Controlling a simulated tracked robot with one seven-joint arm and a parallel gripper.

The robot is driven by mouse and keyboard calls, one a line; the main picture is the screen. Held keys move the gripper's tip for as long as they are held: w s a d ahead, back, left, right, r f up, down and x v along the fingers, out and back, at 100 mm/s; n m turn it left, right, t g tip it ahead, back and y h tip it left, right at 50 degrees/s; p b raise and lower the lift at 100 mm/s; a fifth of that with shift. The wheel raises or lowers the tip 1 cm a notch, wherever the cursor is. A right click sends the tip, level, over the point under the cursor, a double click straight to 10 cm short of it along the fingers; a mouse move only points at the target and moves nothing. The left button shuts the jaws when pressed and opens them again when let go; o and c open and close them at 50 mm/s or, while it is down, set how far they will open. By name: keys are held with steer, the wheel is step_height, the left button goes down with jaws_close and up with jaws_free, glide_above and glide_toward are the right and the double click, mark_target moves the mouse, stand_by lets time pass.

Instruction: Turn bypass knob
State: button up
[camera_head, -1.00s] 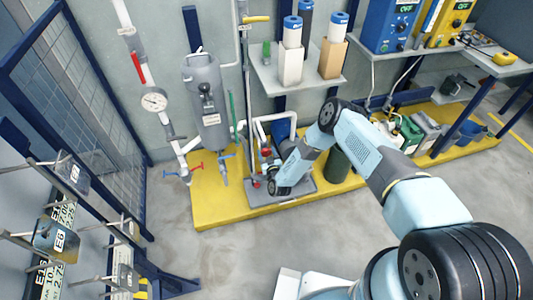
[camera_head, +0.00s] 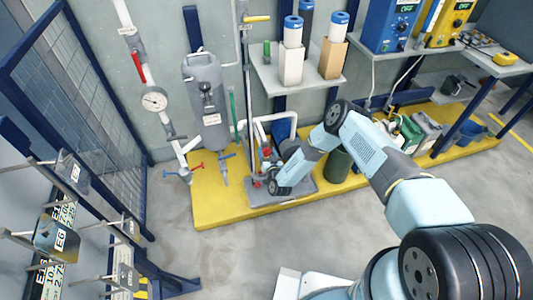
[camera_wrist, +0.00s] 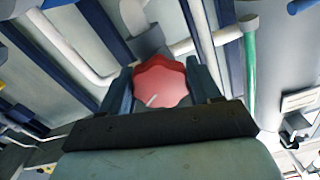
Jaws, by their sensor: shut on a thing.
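The bypass knob (camera_wrist: 160,82) is red with a scalloped rim and a pale line on its face. In the wrist view it sits between the two fingers of my gripper (camera_wrist: 163,90), which are shut on it. In the head view my gripper (camera_head: 262,184) reaches low to the pump assembly, beside a red part; my arm hides much of this spot, and the fingers are hard to make out there.
A grey tank (camera_head: 205,105) and a round gauge (camera_head: 154,100) stand left of my gripper, with red and blue valve handles low down. A vertical pipe rises close by. A shelf (camera_head: 270,75) with filter cartridges is above. The floor in front is clear.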

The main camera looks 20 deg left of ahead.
steer(key=o, duration=1)
steer(key=v, duration=1.3)
steer(key=shift+s+d, duration=0.2)
steer(key=shift+s, duration=0.1)
steer(key=shift+f, duration=0.15)
